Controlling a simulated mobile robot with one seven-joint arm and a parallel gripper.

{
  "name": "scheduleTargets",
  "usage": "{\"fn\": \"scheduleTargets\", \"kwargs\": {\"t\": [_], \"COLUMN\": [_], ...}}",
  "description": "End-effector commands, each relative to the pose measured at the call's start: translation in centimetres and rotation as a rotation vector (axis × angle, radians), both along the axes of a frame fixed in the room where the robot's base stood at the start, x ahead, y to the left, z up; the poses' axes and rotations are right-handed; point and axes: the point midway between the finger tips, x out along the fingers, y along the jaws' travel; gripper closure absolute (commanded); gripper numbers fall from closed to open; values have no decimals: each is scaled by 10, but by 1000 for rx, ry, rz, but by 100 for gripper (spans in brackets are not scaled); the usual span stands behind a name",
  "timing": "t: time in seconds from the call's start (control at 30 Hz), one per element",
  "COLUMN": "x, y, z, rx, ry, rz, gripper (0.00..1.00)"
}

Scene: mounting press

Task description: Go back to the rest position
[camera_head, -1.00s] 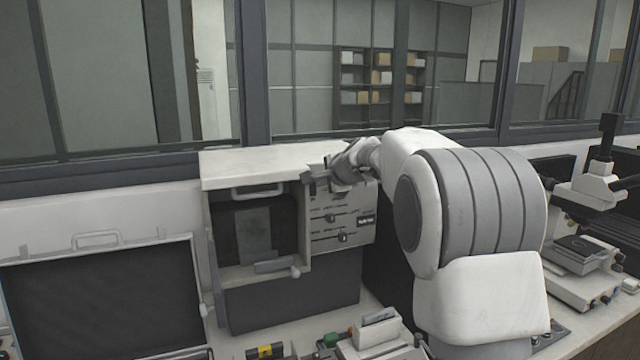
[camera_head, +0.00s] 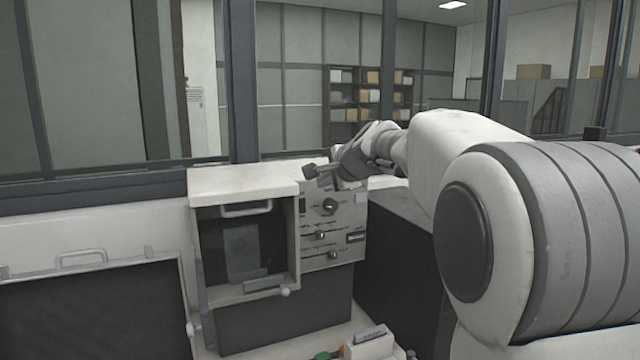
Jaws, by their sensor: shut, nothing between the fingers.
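My gripper (camera_head: 312,172) is at the end of my arm, which reaches in from the right. It is above and in front of the top right part of the mounting press (camera_head: 243,180), near its control panel (camera_head: 333,235). The gripper is small in the view and seen from behind; it is shut and I see nothing held. The press is a white box with a dark window, a bar handle on its front, and a panel with knobs and a dark display. My wrist covers the panel's upper edge.
A white device (camera_head: 372,342) and a green part (camera_head: 326,355) are at the bottom edge. A window wall (camera_head: 300,90) with shelving behind it rises at the back. My arm hides much of the right side.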

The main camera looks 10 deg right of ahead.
Motion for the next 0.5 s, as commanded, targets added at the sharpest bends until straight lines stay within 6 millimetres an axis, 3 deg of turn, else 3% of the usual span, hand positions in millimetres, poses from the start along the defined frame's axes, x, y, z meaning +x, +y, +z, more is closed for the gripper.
{"fn": "scheduleTargets", "kwargs": {"t": [0.17,0.27,0.5], "x": [-27,-66,-184], "y": [9,20,41], "z": [-1,-7,-44], "rx": [-76,-187,-519], "ry": [17,47,138], "rz": [56,139,397], "gripper": [100,100,100]}}
